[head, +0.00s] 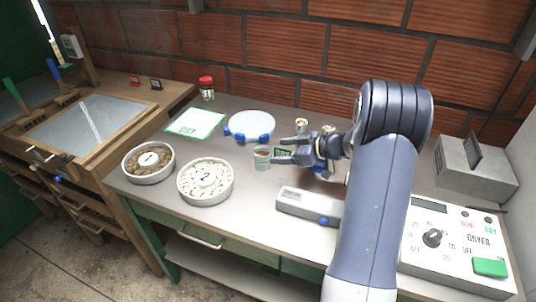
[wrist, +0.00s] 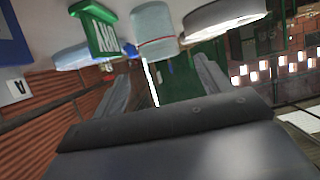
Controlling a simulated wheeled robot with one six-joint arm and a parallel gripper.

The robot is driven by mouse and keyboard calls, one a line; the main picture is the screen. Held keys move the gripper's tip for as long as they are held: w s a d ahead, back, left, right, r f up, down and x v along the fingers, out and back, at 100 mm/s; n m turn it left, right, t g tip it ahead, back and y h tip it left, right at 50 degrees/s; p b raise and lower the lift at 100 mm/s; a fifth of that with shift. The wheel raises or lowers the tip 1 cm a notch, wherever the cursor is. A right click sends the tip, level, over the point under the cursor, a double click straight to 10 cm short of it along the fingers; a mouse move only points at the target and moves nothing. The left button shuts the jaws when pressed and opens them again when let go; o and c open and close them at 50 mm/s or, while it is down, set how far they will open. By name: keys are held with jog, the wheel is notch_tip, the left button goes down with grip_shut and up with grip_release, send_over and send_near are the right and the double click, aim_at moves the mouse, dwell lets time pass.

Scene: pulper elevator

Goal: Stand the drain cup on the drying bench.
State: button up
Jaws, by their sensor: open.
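A small pale translucent cup (head: 262,158), which looks like the drain cup, stands upright on the grey bench top (head: 250,200). A small green sign (wrist: 95,28) stands close to the cup. A green-framed card (head: 196,123) marked DRY lies at the back left of the bench.
White bowls marked 1 (head: 149,176) and 2 (head: 205,196) stand left of the cup. A round pale dish with blue clips (head: 251,125) lies behind it, and a grey device (head: 308,206) in front. A dryer panel (head: 455,250) fills the right. A red-lidded jar (head: 207,90) stands at the back.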

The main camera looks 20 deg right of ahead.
jog(key=shift+v, duration=1.3)
